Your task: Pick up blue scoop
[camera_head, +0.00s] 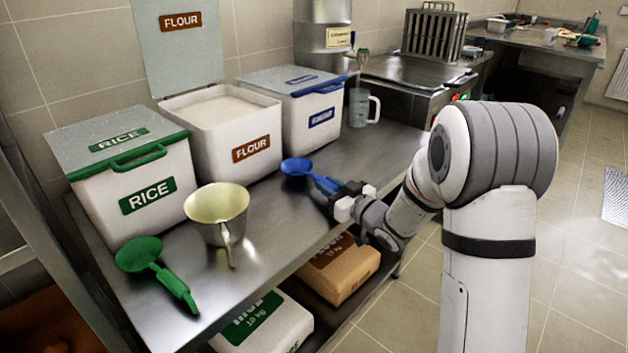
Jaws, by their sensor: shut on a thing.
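The blue scoop (297,168) is near the middle of the steel table, in front of the flour bin and the blue-lidded bin. Its round bowl points to the left and back, and its handle runs toward my gripper. My gripper (340,197) is shut on the handle of the blue scoop, above the table's front part. The fingers partly hide the handle's end. I cannot tell whether the scoop touches the table or is slightly above it.
A green scoop (160,270) and a metal pot-like scoop (217,207) lie left on the table (270,240). The rice bin (135,190), open flour bin (222,135) and blue-lidded bin (300,115) line the back. A jug (360,106) with utensils stands right. Sacks lie on the lower shelf.

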